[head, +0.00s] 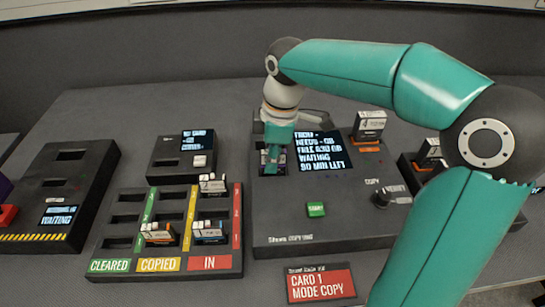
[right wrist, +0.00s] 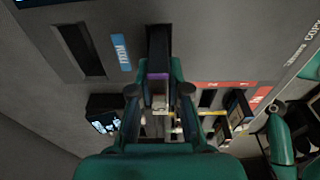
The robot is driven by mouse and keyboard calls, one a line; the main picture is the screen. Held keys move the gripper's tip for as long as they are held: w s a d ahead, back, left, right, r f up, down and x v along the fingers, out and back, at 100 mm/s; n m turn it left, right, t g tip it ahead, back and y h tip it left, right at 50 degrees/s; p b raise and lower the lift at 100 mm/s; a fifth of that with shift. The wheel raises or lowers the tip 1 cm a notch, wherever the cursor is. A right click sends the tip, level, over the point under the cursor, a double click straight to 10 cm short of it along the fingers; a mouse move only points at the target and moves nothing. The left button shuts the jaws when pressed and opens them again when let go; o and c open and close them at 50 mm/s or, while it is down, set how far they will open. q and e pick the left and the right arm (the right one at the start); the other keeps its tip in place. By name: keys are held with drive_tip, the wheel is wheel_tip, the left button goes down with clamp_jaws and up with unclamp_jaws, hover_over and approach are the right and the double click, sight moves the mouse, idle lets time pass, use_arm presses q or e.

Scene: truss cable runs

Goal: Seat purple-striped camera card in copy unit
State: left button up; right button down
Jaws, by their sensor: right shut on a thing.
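The copy unit (head: 330,222) is the large dark box in the middle of the head view, with a lit screen (head: 318,152) and a green start button (head: 316,209). My right gripper (head: 272,160) points down at the unit's upper left, over its slot area. In the right wrist view my right gripper (right wrist: 160,92) is shut on the purple-striped camera card (right wrist: 158,77). The card is in line with a dark slot (right wrist: 157,42). I cannot tell how deep the card sits, if it is in at all. The gripper hides it in the head view. My left gripper is not in view.
A tray (head: 95,249) marked cleared, copied and in stands at left, holding several cards. A small box (head: 168,158) stands behind it. A waiting unit (head: 85,190) is at far left. An orange-marked card (head: 369,125) stands upright at the copy unit's right. A red sign (head: 320,284) lies in front.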

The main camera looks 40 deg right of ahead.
drive_tip(key=shift+f, duration=0.35)
idle(0.3)
drive_tip(key=c, duration=1.1)
unclamp_jaws()
drive_tip(key=shift+o, duration=0.4)
drive_tip(key=o, duration=0.3)
drive_tip(key=shift+r, duration=0.15)
wheel_tip(320, 180, up, 7)
drive_tip(key=p, duration=0.6)
drive_tip(key=shift+r+p, duration=0.2)
drive_tip(key=shift+p, duration=0.1)
